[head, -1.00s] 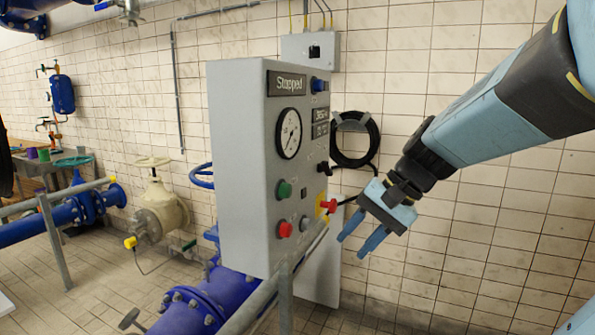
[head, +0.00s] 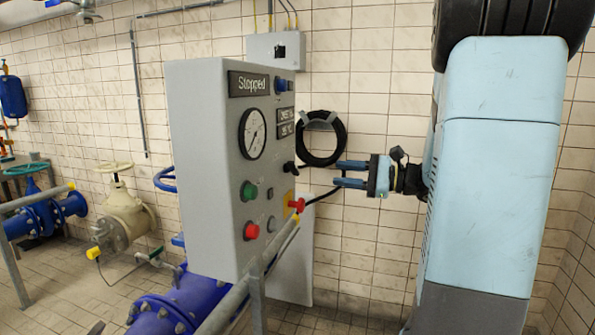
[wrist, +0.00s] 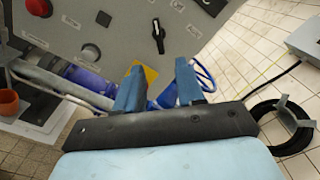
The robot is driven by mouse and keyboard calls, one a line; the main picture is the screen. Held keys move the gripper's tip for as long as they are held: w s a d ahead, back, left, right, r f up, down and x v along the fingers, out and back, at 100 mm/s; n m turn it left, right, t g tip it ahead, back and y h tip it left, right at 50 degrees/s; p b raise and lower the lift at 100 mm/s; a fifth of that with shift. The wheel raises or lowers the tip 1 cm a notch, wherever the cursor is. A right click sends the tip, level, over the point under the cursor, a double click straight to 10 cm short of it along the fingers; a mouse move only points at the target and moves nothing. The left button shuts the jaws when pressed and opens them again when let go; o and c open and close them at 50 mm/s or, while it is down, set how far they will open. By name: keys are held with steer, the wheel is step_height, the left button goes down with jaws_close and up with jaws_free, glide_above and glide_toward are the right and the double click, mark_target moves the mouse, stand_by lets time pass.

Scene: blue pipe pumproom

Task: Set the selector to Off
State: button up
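The selector is a black knob (head: 289,167) on the right part of the grey control panel (head: 203,170). In the wrist view the knob (wrist: 158,37) shows a white pointer line, beyond my fingertips; its labels are too small to read. My gripper (head: 338,174) points left toward the panel, right of the selector and apart from it. In the wrist view its two blue fingers (wrist: 159,80) are spread with nothing between them. The panel's display (head: 249,84) reads "Stopped".
A red emergency button (head: 297,205) on a yellow plate sits just below the selector. Green (head: 249,191) and red (head: 251,231) buttons are further left. A metal rail (head: 254,274) runs in front of the panel. A coiled black hose (head: 320,153) hangs on the wall behind.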

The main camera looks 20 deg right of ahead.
mark_target(297, 169)
steer(key=x, duration=1.2)
steer(key=shift+a, duration=0.15)
